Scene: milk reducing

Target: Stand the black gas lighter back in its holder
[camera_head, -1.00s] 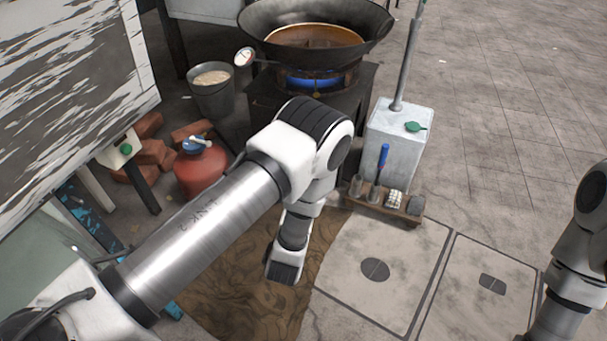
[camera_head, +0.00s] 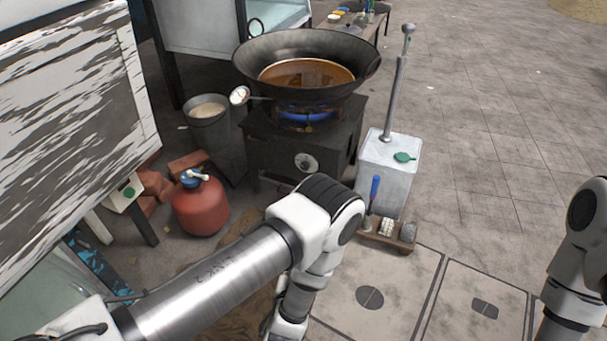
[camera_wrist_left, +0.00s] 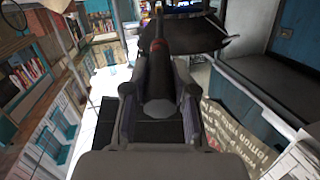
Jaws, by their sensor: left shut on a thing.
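The black gas lighter (camera_wrist_left: 157,85) is between the fingers of my left gripper (camera_wrist_left: 160,105) in the left wrist view. It has a dark body, a red band and a thin metal tip pointing away from the gripper. My left gripper is shut on it; in the head view the gripper is cut off below the bottom edge. A low wooden rack (camera_head: 386,243) with small cups stands on the floor in front of the grey tank, its left end partly hidden by my left arm. A blue-handled tool (camera_head: 374,190) stands upright in it. My right gripper is out of view.
A black wok (camera_head: 300,85) sits over a lit blue flame on a dark stove (camera_head: 262,150). A red gas bottle (camera_head: 201,207) and a bucket (camera_head: 209,133) stand to the left. The grey tank (camera_head: 388,170) bears a tall metal pump. Paved floor right of it is clear.

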